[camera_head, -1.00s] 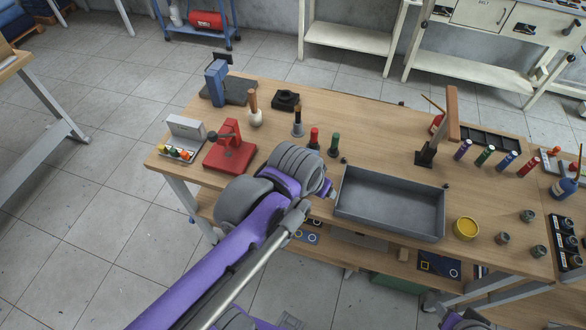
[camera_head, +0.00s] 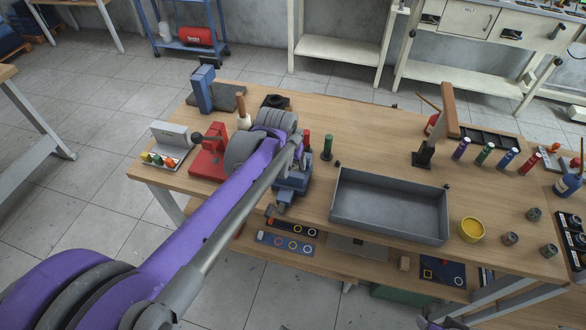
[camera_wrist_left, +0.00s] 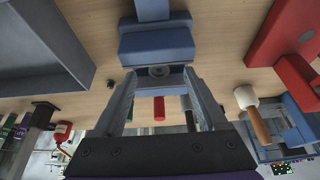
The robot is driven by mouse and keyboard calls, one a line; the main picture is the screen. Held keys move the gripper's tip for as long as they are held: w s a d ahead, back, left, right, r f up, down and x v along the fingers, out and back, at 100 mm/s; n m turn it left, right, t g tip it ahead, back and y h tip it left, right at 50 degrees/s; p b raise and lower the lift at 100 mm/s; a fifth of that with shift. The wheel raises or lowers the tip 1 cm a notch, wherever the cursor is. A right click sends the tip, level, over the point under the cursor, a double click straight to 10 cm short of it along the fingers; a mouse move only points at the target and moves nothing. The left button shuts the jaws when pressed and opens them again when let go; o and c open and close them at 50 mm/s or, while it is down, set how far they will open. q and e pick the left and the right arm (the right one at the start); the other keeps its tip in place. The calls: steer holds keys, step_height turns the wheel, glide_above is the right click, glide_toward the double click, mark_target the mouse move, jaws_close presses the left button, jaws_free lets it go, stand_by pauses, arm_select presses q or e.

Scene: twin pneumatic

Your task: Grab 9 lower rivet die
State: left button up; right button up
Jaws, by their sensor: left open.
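A blue press-like block (camera_wrist_left: 155,42) stands on the table, and its lower part (camera_head: 291,185) shows beside my arm in the head view. A small round grey part (camera_wrist_left: 158,71) with a dark centre sits on its near edge in the wrist view; it may be the lower rivet die, but I cannot tell for sure. My left gripper (camera_wrist_left: 160,76) is open, with its two fingers on either side of that round part. Contact cannot be told.
A red press (camera_head: 208,160) stands left of my arm, and a grey tray (camera_head: 390,235) to the right. A mallet (camera_wrist_left: 257,120), a red-handled tool (camera_head: 307,140) and a green-handled tool (camera_head: 327,148) stand behind.

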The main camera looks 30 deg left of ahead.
mark_target(293, 167)
arm_select(q)
steer(key=x, duration=0.3)
steer(key=shift+w+f, duration=0.3)
jaws_close()
